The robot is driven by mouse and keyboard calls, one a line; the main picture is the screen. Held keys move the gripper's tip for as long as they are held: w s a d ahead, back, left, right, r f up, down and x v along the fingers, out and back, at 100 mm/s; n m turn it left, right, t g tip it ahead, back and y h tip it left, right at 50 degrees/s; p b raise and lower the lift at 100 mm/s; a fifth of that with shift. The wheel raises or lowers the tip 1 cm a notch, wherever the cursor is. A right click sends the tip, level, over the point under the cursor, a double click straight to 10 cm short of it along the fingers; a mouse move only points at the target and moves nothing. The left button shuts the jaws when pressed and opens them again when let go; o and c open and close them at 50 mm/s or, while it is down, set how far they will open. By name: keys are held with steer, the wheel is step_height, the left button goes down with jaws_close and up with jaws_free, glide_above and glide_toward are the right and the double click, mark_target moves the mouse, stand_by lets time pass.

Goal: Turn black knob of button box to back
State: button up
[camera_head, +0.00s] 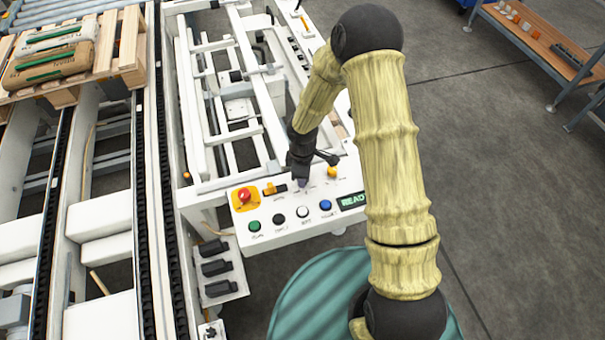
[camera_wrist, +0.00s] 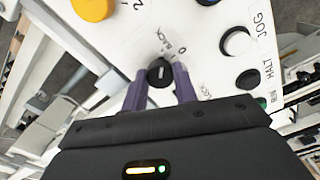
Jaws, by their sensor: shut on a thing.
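The button box (camera_head: 272,233) is a white panel on the machine's front corner. Its black knob (camera_wrist: 160,72) is a small round knob in the wrist view, with a light mark on its face and the labels "0" and "BACK" printed beside it. My gripper (camera_wrist: 160,88) is shut on the knob, with one purple finger on each side. In the head view my gripper (camera_head: 303,184) reaches down to the panel's upper middle and hides the knob there.
The panel carries a red emergency stop (camera_head: 244,195), green (camera_head: 254,226), black (camera_head: 279,218), white (camera_head: 302,211) and blue (camera_head: 325,204) buttons, a yellow knob (camera_head: 333,172) and a display (camera_head: 352,201). Conveyor rails lie left. A bench (camera_head: 545,40) stands far right; the floor between is clear.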

steer(key=o, duration=1)
steer(key=shift+c, duration=0.2)
steer(key=shift+r, duration=0.1)
step_height(320, 180, up, 17)
steer(key=p, duration=0.1)
steer(key=shift+r, duration=0.15)
steer(key=shift+d, duration=0.1)
steer(key=s+d+r+m+t+p, duration=0.2)
steer(key=s+d+r+m, duration=0.6)
steer(key=s+d+m, duration=0.4)
steer(key=d+m, duration=0.1)
steer(key=m, duration=0.3)
steer(key=shift+s+t, duration=0.25)
steer(key=shift+t, duration=0.05)
